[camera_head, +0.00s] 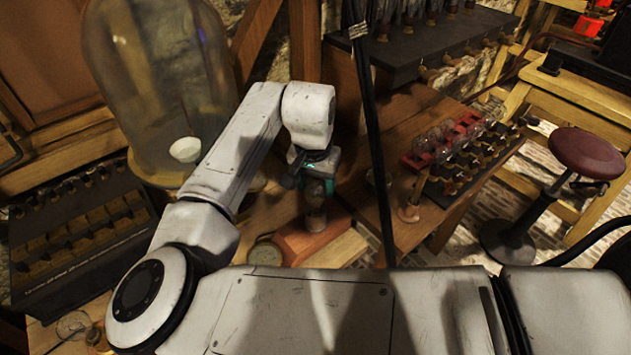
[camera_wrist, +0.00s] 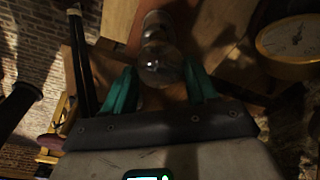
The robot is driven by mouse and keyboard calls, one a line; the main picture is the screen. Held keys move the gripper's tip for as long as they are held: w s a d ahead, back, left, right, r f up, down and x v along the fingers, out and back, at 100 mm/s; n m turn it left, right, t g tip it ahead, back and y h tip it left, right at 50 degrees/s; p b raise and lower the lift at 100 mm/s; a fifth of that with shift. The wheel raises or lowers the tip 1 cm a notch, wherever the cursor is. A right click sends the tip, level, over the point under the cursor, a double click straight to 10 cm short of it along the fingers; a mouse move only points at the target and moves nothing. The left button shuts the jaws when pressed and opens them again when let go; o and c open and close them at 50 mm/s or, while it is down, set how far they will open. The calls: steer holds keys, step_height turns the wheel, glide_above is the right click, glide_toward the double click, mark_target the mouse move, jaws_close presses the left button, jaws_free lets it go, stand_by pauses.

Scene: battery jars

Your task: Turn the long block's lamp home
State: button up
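The long block (camera_head: 318,243) is a reddish-brown wooden block on the bench, in the middle of the head view. A lamp (camera_head: 315,219) with a clear glass bulb stands on it. In the wrist view the lamp (camera_wrist: 160,64) is seen from above, and its bulb lies between the two green fingers. My gripper (camera_head: 318,188) is directly above the lamp, pointing down. In the wrist view my gripper (camera_wrist: 160,82) has its fingers apart, one on each side of the bulb. Contact with the glass is not clear. The lamp's socket is mostly hidden.
A large glass bell jar (camera_head: 160,80) stands at the left. A round brass dial (camera_head: 265,252) lies beside the block and shows in the wrist view (camera_wrist: 292,40). A red rack of glass bulbs (camera_head: 440,142) is at the right. A dark pole (camera_head: 375,150) rises nearby.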

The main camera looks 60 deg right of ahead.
steer(key=c, duration=0.7)
steer(key=m, duration=0.4)
steer(key=shift+g+b, duration=0.3)
steer(key=shift+m, duration=1.3)
steer(key=shift+m+b, duration=0.45)
steer(key=shift+m, duration=0.75)
steer(key=m, duration=0.4)
steer(key=shift+g+b, duration=0.4)
